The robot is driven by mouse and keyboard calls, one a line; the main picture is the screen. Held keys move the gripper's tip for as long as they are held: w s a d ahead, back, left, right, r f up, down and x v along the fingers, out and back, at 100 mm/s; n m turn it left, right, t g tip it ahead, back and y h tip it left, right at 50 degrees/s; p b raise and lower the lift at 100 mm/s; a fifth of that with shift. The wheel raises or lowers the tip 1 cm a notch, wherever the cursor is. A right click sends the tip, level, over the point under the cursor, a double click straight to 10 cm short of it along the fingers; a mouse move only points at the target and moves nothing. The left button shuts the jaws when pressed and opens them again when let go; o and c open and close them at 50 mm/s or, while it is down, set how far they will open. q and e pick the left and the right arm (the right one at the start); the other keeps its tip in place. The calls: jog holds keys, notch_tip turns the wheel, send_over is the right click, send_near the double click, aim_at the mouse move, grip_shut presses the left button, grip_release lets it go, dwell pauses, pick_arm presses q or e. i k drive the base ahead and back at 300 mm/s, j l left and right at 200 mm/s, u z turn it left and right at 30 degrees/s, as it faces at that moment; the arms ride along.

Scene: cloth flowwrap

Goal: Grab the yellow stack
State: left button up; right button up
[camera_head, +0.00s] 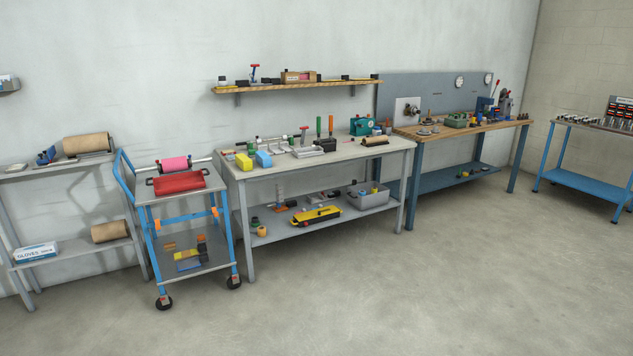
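A small yellow block-like stack (244,162) sits on the left end of the grey workbench top (340,158). A similar blue stack (263,159) is just to its right. At this distance I cannot tell the separate layers of the yellow stack. Neither of my grippers is in view.
A blue-framed cart (146,197) with a red tray (179,182) and pink roll (174,164) stands left of the bench. A wooden-topped bench (475,129) stands to the right. A wall shelf (300,85) hangs above. The floor (390,290) in front is clear.

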aim_at(244, 164)
jog(key=i, duration=2.5)
jog(key=i+l+u, duration=0.1)
jog(key=i+u, duration=0.25)
jog(key=i, duration=0.2)
jog(key=i+l+u, duration=0.4)
jog(key=i, duration=0.15)
jog(key=i+l+u, duration=0.35)
jog(key=i, duration=0.15)
